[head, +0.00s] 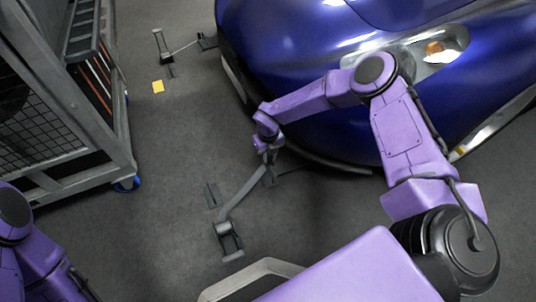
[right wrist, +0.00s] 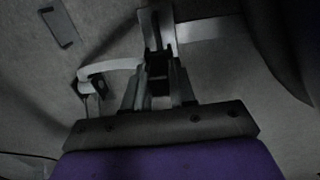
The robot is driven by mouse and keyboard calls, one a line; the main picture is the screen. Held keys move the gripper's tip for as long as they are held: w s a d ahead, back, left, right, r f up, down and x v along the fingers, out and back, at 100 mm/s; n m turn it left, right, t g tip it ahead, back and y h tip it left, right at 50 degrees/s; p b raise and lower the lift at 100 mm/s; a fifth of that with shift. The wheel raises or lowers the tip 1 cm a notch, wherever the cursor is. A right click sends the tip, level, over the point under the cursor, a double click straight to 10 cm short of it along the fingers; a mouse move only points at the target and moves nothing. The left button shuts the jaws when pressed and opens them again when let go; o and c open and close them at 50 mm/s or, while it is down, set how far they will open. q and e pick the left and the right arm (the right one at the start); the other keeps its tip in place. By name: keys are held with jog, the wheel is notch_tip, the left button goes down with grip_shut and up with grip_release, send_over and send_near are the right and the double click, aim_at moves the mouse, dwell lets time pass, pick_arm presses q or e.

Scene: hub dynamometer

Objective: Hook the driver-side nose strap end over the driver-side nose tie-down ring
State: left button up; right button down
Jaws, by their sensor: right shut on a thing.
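My right gripper (head: 268,150) is low beside the car's nose, shut on a grey strap's end. The grey strap (head: 243,194) runs from there down to a ratchet-like floor fitting (head: 229,240). In the right wrist view the gripper (right wrist: 158,82) holds a grey end piece (right wrist: 157,28). A pale curved bar (right wrist: 110,66) lies left of the fingers, by a small dark fitting (right wrist: 78,89); I cannot tell which is hook or ring, or whether they touch. A dark floor piece (head: 284,177) shows just below the gripper. My left gripper is out of view.
The blue car (head: 290,75) stands close above and right of the gripper. A grey wheeled cage cart (head: 118,150) stands at the left. Floor between cart and strap is mostly clear.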

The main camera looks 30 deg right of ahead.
jog(key=shift+w+f, duration=0.1)
jog(key=shift+f, duration=0.05)
dwell(0.5)
jog(key=shift+f+b, duration=2)
jog(key=shift+f, duration=0.35)
jog(key=c, duration=0.8)
grip_release()
jog(key=shift+c, duration=0.2)
notch_tip(320, 180, up, 10)
jog(key=p, duration=0.7)
jog(key=shift+f, duration=0.25)
